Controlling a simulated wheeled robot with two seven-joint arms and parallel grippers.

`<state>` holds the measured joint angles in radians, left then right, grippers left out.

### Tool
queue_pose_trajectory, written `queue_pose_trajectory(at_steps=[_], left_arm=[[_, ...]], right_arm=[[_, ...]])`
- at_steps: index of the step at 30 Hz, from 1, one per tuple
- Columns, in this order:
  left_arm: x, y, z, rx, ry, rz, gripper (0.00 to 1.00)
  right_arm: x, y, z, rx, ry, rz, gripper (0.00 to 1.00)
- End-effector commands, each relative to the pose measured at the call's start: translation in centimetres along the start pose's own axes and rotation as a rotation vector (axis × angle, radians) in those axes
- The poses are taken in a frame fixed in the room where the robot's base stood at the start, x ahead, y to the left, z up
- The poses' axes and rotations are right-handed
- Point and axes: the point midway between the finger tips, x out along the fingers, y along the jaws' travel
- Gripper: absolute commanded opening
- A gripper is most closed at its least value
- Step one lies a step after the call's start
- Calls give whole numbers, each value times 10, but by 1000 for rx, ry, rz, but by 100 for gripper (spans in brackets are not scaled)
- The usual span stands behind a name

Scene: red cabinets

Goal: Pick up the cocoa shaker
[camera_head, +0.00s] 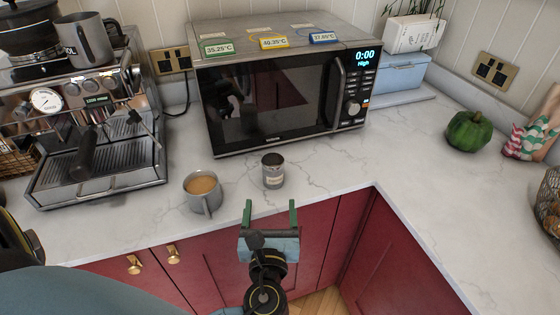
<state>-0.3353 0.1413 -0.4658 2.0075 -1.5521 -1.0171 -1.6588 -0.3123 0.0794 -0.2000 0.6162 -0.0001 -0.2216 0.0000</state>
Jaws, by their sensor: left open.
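The cocoa shaker (273,171) is a small metal cylinder with a dark top and a pale label. It stands upright on the white marble counter in front of the microwave. My left gripper (270,206) is just in front of the counter edge, with its two green fingers spread apart and pointing toward the shaker. The gap between the fingers is empty, and the shaker stands a short way beyond the fingertips. My right gripper is not in view.
A grey mug of coffee (203,193) stands left of the shaker. The microwave (280,98) is behind it, and an espresso machine (85,135) is at the left. A green pepper (468,131) sits at the right. The counter right of the shaker is clear.

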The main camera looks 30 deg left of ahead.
Motion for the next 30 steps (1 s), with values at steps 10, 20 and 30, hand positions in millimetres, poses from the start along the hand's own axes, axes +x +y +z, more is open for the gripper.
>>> queue_pose_trajectory(at_steps=[10, 20, 30], left_arm=[[59, 0, 2, 3, -6, 1, 73], [89, 0, 1, 2, -4, 0, 73], [132, 0, 0, 2, -2, -1, 73]], right_arm=[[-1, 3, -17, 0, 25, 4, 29], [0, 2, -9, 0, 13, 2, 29], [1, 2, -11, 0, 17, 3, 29]])
